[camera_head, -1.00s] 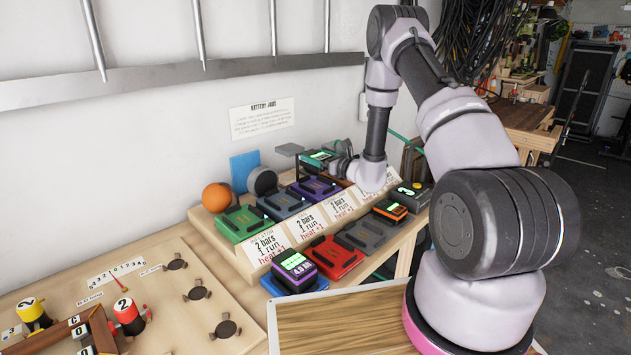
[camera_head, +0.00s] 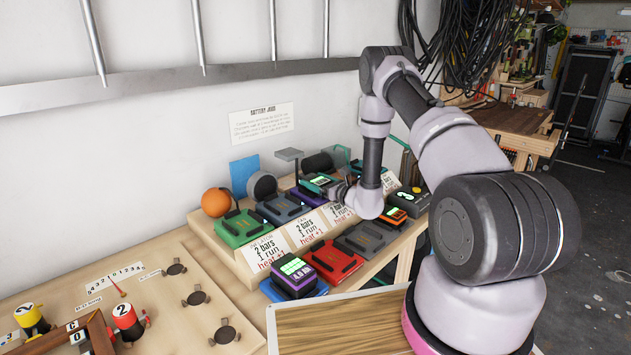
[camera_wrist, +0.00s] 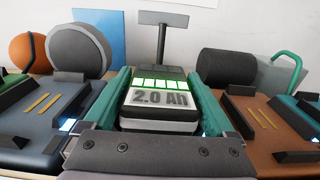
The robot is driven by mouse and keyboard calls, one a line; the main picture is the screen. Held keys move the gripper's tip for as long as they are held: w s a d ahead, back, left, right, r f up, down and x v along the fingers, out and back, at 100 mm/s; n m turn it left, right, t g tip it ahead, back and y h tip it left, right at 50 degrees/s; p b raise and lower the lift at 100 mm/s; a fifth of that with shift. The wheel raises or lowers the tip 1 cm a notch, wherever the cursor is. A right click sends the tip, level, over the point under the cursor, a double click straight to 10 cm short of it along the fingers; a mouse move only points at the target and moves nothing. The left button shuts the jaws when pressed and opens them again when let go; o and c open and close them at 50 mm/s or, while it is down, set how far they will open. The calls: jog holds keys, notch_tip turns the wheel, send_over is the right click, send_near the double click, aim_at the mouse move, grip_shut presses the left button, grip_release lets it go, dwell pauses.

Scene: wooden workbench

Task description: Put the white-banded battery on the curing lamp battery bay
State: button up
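My gripper (camera_wrist: 163,104) has teal fingers on both sides of a battery (camera_wrist: 160,98) and is shut on it. The battery has a pale white band, a "2.0 Ah" label and lit green bars. In the head view, the battery (camera_head: 318,181) is over the purple bay (camera_head: 305,196) on the stepped rack. I cannot tell whether it touches the bay. The card lettering is too small to tell which bay is the curing lamp's. The wrist view shows a slate-blue bay (camera_wrist: 45,105) to the left and a brown bay (camera_wrist: 265,120) to the right.
A green bay (camera_head: 240,228) and a blue-grey bay (camera_head: 283,207) stand left on the rack. In front are a purple battery (camera_head: 295,275), a red bay (camera_head: 333,260), a dark bay (camera_head: 365,240) and other batteries. An orange ball (camera_head: 216,202) and grey cylinder (camera_head: 262,186) stand behind.

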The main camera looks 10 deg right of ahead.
jog(key=shift+r, duration=0.2)
jog(key=v, duration=1.2)
jog(key=s+a+r+n+g+y, duration=0.1)
jog(key=a+r+n+g+y, duration=0.25)
jog(key=r, duration=0.35)
jog(key=s+a+r+n+g+y, duration=0.2)
jog(key=a+r+n, duration=0.15)
jog(key=r, duration=0.25)
jog(key=s+a+r+n+g, duration=0.6)
jog(key=s+r+n+g, duration=0.25)
jog(key=s+r, duration=0.3)
jog(key=s+d+r+n+h, duration=0.2)
jog(key=s+r+n+h, duration=0.1)
jog(key=s+h, duration=0.15)
jog(key=s+d+r+n+h, duration=0.2)
jog(key=s+r+n+h, duration=0.1)
jog(key=s, duration=0.3)
jog(key=s+d+r+n+t+h, duration=0.3)
jog(key=s+d+r+t+h, duration=0.3)
jog(key=d+r, duration=0.1)
jog(key=shift+d, duration=0.55)
